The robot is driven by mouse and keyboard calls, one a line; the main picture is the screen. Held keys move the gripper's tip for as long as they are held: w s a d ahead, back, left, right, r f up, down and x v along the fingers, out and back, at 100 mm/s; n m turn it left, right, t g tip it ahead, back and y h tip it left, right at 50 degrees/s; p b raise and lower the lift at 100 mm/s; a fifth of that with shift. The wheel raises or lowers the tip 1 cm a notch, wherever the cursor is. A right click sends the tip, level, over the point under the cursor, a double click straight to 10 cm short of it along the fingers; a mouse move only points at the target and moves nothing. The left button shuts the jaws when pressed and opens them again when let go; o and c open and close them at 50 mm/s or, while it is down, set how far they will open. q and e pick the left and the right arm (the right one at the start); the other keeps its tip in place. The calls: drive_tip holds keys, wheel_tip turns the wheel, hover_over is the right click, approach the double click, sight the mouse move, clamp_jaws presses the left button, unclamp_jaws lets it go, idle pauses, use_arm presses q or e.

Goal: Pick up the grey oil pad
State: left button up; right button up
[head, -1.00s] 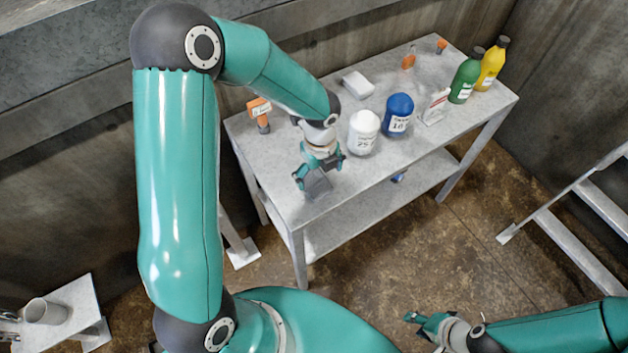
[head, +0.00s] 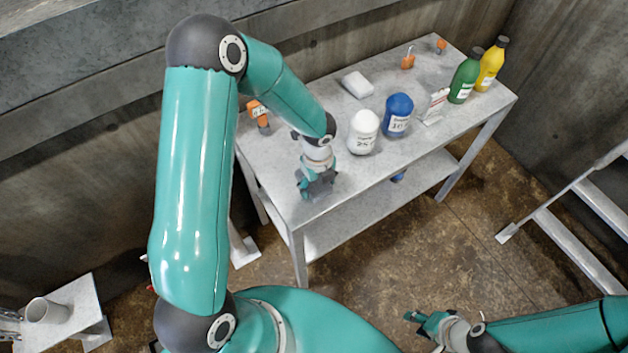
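The grey oil pad (head: 322,190) is a small grey square at the near left end of the workbench, mostly hidden by my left gripper. My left gripper (head: 316,190) points down at the pad, with its fingers around or right against it. The fingers are small and dark here, so I cannot tell whether they are shut on the pad. My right gripper (head: 420,328) is at the bottom, away from the bench, with its fingers apart and nothing between them.
The metal workbench (head: 290,215) also holds a white bottle (head: 363,132), a blue bottle (head: 398,115), a white block (head: 357,84), green (head: 464,78) and yellow (head: 491,64) bottles, and orange-topped items (head: 258,112). A grey cup (head: 46,311) stands lower left.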

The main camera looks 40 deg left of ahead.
sight(318, 184)
use_arm(q)
drive_tip(key=c, duration=0.5)
drive_tip(key=shift+r, duration=0.15)
drive_tip(key=shift+c, duration=0.2)
wheel_tip(318, 184, up, 20)
drive_tip(key=o, duration=0.5)
drive_tip(key=c, duration=0.4)
